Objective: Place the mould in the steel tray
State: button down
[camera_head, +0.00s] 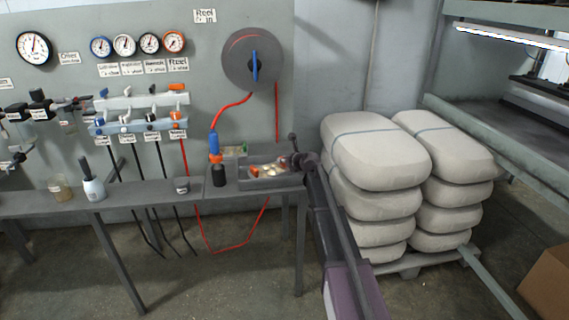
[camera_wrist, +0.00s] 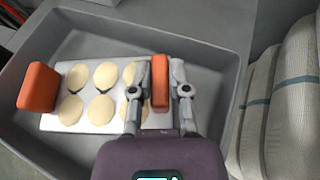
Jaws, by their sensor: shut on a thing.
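The mould (camera_wrist: 88,121) is a pale plate with several cream oval pieces and an orange block handle at each end. My gripper (camera_wrist: 160,88) is shut on its right-hand orange handle (camera_wrist: 160,68); the left handle (camera_wrist: 38,88) is free. The grey steel tray (camera_wrist: 205,48) surrounds the mould in the wrist view, with the free handle near its left wall. I cannot tell whether the mould touches the tray floor. In the head view, my gripper (camera_head: 297,163) is at the right end of the tray (camera_head: 272,183), and the mould (camera_head: 268,170) shows small there, partly hidden.
The tray stands on the right end of a narrow grey bench (camera_head: 140,190). A blue-handled tool (camera_head: 215,160) and a small grey box (camera_head: 182,185) are left of it. Stacked white sacks (camera_head: 375,150) stand close to the right. A red hose (camera_head: 185,160) hangs from the wall panel.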

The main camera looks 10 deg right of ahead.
jog(key=shift+f, duration=0.1)
dwell(0.3)
jog(key=c, duration=0.6)
grip_release()
jog(key=p+v, duration=0.4)
jog(key=v, duration=0.8)
jog(key=shift+p, duration=0.3)
jog(key=shift+s, duration=0.15)
